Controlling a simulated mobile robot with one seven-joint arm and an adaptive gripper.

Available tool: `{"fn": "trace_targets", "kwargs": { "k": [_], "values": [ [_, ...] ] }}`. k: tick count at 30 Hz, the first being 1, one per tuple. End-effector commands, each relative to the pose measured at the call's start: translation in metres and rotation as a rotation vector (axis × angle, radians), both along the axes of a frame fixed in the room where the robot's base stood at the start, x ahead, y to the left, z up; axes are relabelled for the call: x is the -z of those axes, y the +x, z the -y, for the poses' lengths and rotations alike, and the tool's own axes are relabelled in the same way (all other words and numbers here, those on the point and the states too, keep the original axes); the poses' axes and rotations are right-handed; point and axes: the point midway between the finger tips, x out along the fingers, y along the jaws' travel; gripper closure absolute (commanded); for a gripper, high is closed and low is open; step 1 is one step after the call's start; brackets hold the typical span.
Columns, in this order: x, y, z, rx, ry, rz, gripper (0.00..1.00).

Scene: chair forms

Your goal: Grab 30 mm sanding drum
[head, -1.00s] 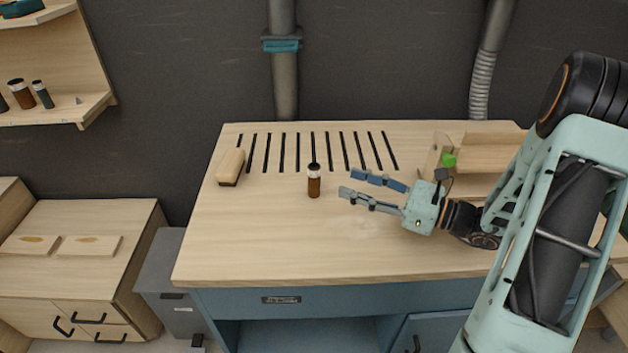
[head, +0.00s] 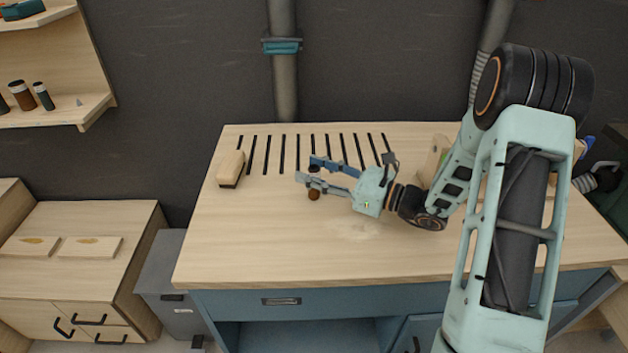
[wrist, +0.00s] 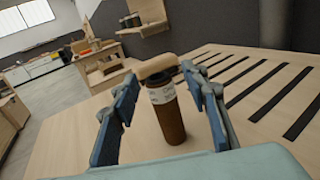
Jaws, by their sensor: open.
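The sanding drum (wrist: 168,112) is a brown upright cylinder with a dark top and a pale printed band. It stands on the workbench between the two fingers of my gripper (wrist: 160,105) in the wrist view. The fingers are open, one on each side of it, and do not appear closed on it. In the head view my gripper (head: 312,178) reaches leftward over the bench and its fingers hide the drum's middle. Only the drum's dark top and brown lower end (head: 314,195) show there.
A pale block with a dark base (head: 231,168) lies left of the drum on the bench (head: 250,240). Dark slots (head: 282,153) run along the bench's back. A wall shelf (head: 60,112) holds several small cylinders. The bench front is clear.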

Motion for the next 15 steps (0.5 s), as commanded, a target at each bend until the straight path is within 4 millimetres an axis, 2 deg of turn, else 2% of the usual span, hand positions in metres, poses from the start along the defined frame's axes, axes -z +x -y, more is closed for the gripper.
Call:
{"fn": "trace_targets", "kwargs": {
  "k": [5, 15],
  "values": [
    [0.0003, 0.0002, -0.0001, 0.000, 0.000, 0.000, 0.58],
    [0.0003, 0.0000, 0.0001, 0.000, 0.000, 0.000, 0.95]
  ]
}}
